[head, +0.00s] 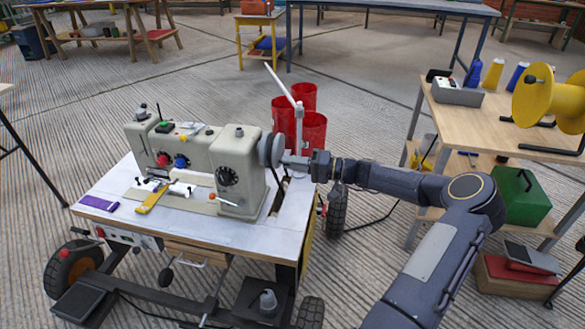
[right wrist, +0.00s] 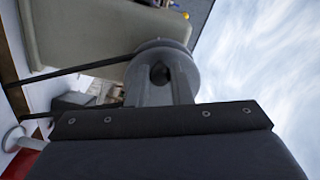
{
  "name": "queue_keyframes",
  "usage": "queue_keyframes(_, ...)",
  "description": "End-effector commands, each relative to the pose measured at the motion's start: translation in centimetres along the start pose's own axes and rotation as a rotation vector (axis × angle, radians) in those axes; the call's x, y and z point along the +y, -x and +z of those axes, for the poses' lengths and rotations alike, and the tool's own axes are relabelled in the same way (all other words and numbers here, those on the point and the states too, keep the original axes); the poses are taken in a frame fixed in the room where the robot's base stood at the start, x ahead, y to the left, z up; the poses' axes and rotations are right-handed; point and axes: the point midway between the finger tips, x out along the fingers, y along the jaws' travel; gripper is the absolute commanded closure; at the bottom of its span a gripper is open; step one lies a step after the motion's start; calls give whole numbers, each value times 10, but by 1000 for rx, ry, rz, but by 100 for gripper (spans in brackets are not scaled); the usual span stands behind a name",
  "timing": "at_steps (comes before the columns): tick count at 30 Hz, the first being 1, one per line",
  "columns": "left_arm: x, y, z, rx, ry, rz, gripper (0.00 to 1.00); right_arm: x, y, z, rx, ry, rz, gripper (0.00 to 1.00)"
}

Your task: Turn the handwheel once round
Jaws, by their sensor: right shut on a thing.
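A cream sewing machine (head: 195,160) stands on a white-topped table (head: 125,215). Its grey round handwheel (head: 266,150) sits at the machine's right end. My right gripper (head: 284,160) reaches in from the right and is shut at the handwheel. In the right wrist view the grey handwheel (right wrist: 165,52) is straight ahead of my gripper, close up, with a dark round spot near its middle. The exact contact of the fingers is hard to make out. My left gripper is in neither view.
Red cylindrical containers (head: 314,130) and a pale upright arm (head: 283,88) stand just behind my gripper. A purple piece (head: 99,203) lies at the table's left. A wooden workbench (head: 490,118) with a yellow spool (head: 538,95) stands right. Open floor lies behind the machine.

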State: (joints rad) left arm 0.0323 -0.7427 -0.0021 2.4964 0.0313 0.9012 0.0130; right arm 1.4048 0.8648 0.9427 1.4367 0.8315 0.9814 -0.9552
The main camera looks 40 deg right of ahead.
Motion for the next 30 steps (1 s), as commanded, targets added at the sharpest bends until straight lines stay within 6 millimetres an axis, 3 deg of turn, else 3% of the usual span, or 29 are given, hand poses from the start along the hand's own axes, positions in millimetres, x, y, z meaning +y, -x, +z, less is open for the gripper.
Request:
queue_keyframes(9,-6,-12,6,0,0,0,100,6,1,1,-2,121,2,100)
queue_keyframes(25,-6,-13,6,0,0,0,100,6,1,0,-2,143,2,100)
queue_keyframes(26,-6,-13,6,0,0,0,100,6,1,0,-2,143,2,80)
queue_keyframes(30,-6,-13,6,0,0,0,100,6,0,0,-2,143,2,61)
